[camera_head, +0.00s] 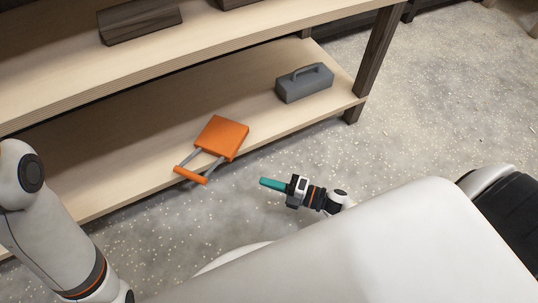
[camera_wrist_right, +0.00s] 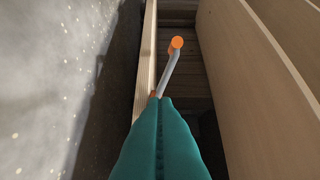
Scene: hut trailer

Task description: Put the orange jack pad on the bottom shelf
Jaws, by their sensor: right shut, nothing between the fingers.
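The orange jack pad (camera_head: 222,137) is a flat orange square plate with a grey two-bar handle ending in an orange grip. It lies on the light wood bottom shelf (camera_head: 110,165), and its handle reaches over the shelf's front edge. In the right wrist view the orange grip (camera_wrist_right: 177,42) and a grey bar show just beyond my fingers. My right gripper (camera_head: 263,183) has teal fingers, which are shut and empty. It is in front of the shelf, apart from the handle in the head view. My left arm is at the left edge; its gripper is out of view.
A grey toolbox (camera_head: 304,84) with a top handle stands on the right part of the bottom shelf. The upper shelf (camera_head: 230,42) overhangs, carrying a dark wood block (camera_head: 139,21). A dark post (camera_head: 376,52) stands at the right. Speckled floor in front is clear.

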